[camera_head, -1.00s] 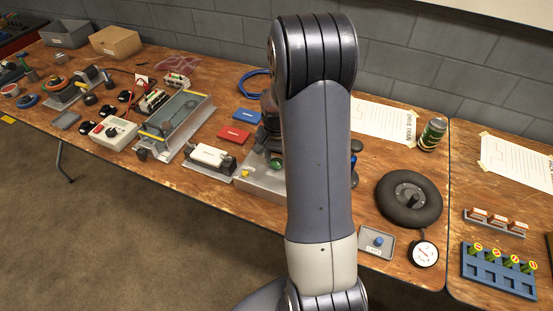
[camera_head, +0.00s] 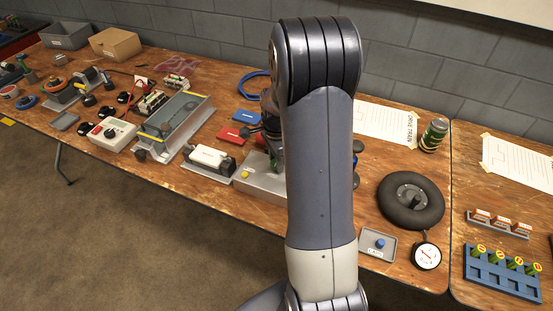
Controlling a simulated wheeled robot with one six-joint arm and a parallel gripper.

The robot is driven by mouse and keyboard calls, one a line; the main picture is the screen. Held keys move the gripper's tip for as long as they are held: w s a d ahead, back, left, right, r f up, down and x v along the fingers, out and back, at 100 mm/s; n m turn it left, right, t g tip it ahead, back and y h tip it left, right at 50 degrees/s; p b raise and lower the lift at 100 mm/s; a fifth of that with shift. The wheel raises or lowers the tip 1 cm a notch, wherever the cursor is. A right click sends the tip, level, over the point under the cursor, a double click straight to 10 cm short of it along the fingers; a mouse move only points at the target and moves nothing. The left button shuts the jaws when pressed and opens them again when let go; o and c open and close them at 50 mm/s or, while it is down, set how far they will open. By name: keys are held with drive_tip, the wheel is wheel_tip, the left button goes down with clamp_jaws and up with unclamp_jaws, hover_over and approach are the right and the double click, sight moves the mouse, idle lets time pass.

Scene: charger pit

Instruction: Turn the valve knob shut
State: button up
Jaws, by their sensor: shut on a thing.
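My arm stands in the middle of the head view and covers much of the work spot. Part of my dark gripper (camera_head: 271,128) shows at its left edge, over a grey metal box (camera_head: 262,182) with a yellow button. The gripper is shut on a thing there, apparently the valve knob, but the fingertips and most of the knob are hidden. A small red part (camera_head: 261,140) shows just below the gripper; I cannot tell whether it belongs to the knob.
A white cylinder on a bracket (camera_head: 210,157) and red (camera_head: 233,135) and blue (camera_head: 246,117) blocks lie left of the box. A black wheel (camera_head: 410,201), a dial gauge (camera_head: 426,256) and a small tray (camera_head: 377,244) lie to the right. A can (camera_head: 433,135) stands behind.

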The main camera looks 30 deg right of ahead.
drive_tip(key=shift+m, duration=0.6)
drive_tip(key=o, duration=1)
drive_tip(key=shift+r, duration=0.1)
wheel_tip(320, 180, up, 11)
drive_tip(key=shift+f, duration=0.2)
